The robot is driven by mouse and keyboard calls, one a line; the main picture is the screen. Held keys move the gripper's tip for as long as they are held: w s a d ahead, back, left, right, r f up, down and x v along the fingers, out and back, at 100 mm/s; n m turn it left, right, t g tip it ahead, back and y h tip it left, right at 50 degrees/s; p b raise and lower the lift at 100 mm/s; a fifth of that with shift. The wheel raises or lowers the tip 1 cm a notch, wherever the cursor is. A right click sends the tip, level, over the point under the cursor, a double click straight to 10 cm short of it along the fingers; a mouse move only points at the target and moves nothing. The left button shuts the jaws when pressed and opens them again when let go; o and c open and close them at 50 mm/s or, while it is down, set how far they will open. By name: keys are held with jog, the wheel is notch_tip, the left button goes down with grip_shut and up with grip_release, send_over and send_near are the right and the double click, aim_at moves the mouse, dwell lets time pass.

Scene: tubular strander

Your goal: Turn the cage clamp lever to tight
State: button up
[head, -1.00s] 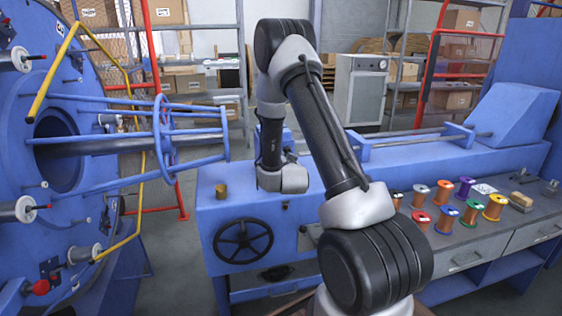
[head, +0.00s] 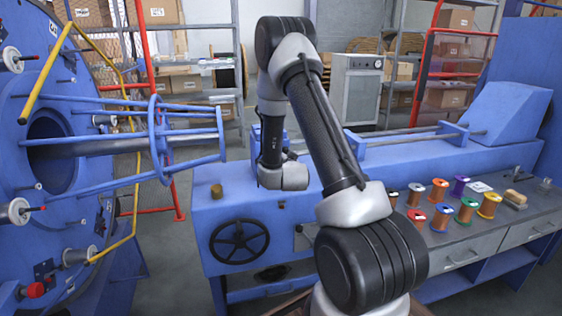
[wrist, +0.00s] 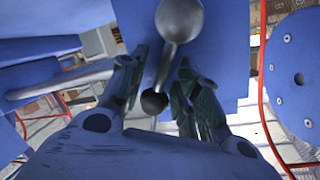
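In the wrist view, a lever (wrist: 164,65) with a large grey ball at its upper end and a smaller dark ball knob at its lower end stands in front of a blue surface. My gripper (wrist: 163,60) is open, with one finger on each side of the lever's rod. Gaps show between the rod and both fingertips, and the dark knob sits between the fingers, nearer my palm. In the head view my arm hides the gripper, and I cannot make out the lever there.
The blue strander cage (head: 160,140) with rods and bobbins fills the left. A blue bench with a black handwheel (head: 239,242) stands in the middle. Several coloured wire spools (head: 464,210) stand on the grey worktop at right.

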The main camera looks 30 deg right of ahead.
jog(key=shift+a+f, duration=0.1)
jog(key=shift+f, duration=0.1)
jog(key=v, duration=1.2)
jog(key=shift+r, duration=0.2)
